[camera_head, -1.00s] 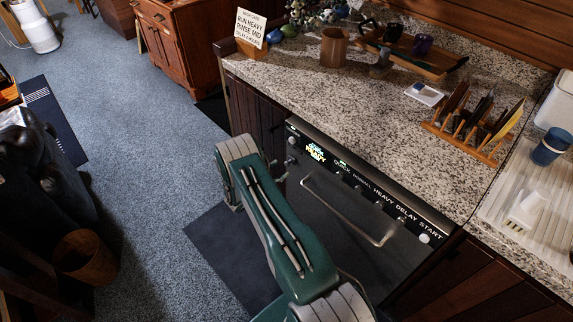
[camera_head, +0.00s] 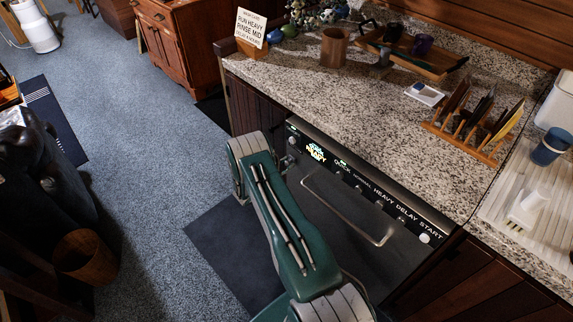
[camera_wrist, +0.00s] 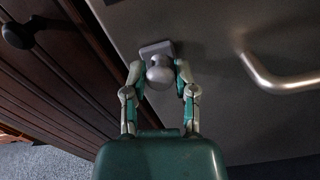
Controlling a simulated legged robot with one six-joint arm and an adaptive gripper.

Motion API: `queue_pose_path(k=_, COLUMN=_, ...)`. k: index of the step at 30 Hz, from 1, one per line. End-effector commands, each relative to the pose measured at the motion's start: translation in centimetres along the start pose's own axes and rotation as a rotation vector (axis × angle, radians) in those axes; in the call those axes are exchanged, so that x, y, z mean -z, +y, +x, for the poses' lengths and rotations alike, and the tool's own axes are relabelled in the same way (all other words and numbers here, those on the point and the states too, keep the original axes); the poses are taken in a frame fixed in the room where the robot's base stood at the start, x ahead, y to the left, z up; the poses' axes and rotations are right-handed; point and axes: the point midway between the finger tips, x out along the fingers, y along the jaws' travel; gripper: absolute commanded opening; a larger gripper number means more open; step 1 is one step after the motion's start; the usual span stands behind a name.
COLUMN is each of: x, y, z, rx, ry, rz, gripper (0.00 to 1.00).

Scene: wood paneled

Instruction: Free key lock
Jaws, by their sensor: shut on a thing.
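A grey rounded knob-like key piece (camera_wrist: 159,74) with a flat block behind it sits on the dark dishwasher front, near its left edge. My gripper (camera_wrist: 159,70) is shut on this piece, one finger on each side. In the head view, my green arm reaches to the upper left corner of the dishwasher (camera_head: 325,225), and the wrist largely hides the gripper and the key piece. The dishwasher panel has a lit display (camera_head: 316,152) and labelled buttons, among them HEAVY, DELAY and START.
A bar handle (camera_wrist: 270,75) stands out from the dishwasher front, right of my gripper. A dark wooden cabinet with a round knob (camera_wrist: 18,34) is on the left. Above is a speckled counter (camera_head: 300,85) with a sign (camera_head: 251,27) and a plate rack (camera_head: 475,130).

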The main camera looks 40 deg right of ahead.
Motion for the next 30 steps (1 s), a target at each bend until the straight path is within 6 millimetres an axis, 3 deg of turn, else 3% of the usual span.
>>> queue_pose_path(k=8, x=-3.3, y=1.0, z=0.1, rx=-0.001, ry=-0.002, rz=0.004, gripper=0.0)
queue_pose_path(k=19, x=-3.9, y=1.1, z=0.1, rx=0.0, ry=-0.007, rz=0.007, gripper=0.0)
queue_pose_path(k=20, x=-3.9, y=1.1, z=0.1, rx=0.0, ry=-0.007, rz=0.007, gripper=0.5)
queue_pose_path(k=21, x=-3.9, y=1.2, z=0.1, rx=0.0, ry=-0.007, rz=0.007, gripper=0.68)
queue_pose_path(k=22, x=-3.9, y=1.2, z=0.1, rx=0.0, ry=-0.006, rz=0.007, gripper=0.73)
queue_pose_path(k=30, x=-3.7, y=1.1, z=0.1, rx=0.0, ry=-0.003, rz=0.003, gripper=0.73)
